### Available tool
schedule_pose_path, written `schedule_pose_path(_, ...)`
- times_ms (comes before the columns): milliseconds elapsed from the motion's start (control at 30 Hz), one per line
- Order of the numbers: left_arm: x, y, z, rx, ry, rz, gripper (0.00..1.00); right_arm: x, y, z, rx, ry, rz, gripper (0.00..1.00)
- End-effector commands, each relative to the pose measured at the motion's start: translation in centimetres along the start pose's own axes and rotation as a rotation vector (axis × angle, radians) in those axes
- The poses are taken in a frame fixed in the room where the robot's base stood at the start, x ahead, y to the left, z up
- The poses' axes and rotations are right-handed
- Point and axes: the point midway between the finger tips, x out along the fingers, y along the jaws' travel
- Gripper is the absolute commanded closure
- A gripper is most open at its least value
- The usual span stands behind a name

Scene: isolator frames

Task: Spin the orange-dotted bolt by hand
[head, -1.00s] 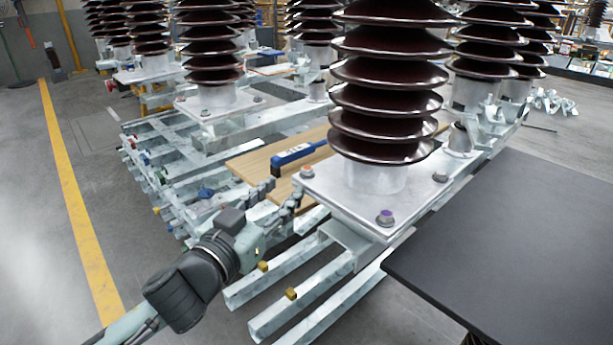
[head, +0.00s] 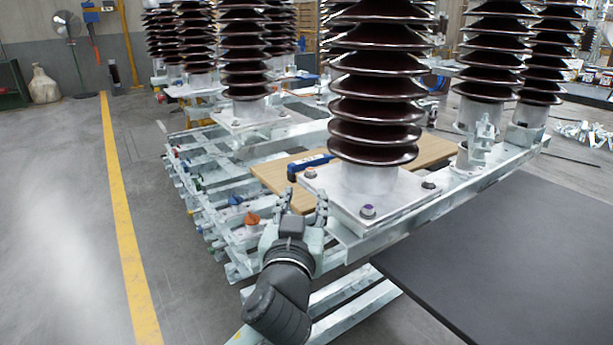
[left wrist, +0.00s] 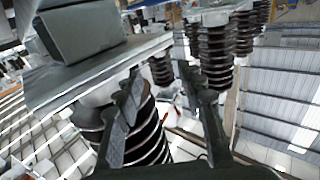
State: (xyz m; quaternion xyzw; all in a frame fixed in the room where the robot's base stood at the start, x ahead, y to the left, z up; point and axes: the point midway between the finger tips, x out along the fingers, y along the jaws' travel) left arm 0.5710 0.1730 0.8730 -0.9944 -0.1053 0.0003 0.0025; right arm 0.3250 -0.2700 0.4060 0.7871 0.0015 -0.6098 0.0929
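A bolt (head: 311,173) sits at the left corner of the square metal plate (head: 392,203) under the large brown insulator. It is small here and its dot colour is hard to make out. A purple-dotted bolt (head: 368,211) stands at the plate's front corner and another bolt (head: 428,186) at its right. My left gripper (head: 304,198) is open and empty, its two fingers pointing up just below and left of the plate's edge, apart from the bolts. The left wrist view also shows the spread fingers (left wrist: 160,80) with nothing between them. My right gripper is out of view.
A wooden board (head: 270,175) with a blue tool (head: 305,165) lies behind the plate. Metal rails (head: 350,315) run below, with an orange piece (head: 252,218) on the frame. A dark flat surface (head: 520,250) fills the right. Open floor (head: 60,230) lies left.

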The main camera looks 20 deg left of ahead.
Motion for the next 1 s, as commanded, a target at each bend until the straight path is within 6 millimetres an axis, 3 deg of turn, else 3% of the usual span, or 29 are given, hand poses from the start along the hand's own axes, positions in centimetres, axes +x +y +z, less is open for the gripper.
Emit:
schedule_pose_path(267, 0.8, 0.5, -0.5, -0.002, 0.002, -0.016, 0.61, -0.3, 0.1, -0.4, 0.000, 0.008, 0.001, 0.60)
schedule_pose_path(700, 8.9, 0.3, -0.6, 0.000, 0.002, -0.017, 0.61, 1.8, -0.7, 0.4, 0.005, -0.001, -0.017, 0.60)
schedule_pose_path(1000, 11.8, 0.3, -0.4, -0.003, 0.001, -0.015, 0.61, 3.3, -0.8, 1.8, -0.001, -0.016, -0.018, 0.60)
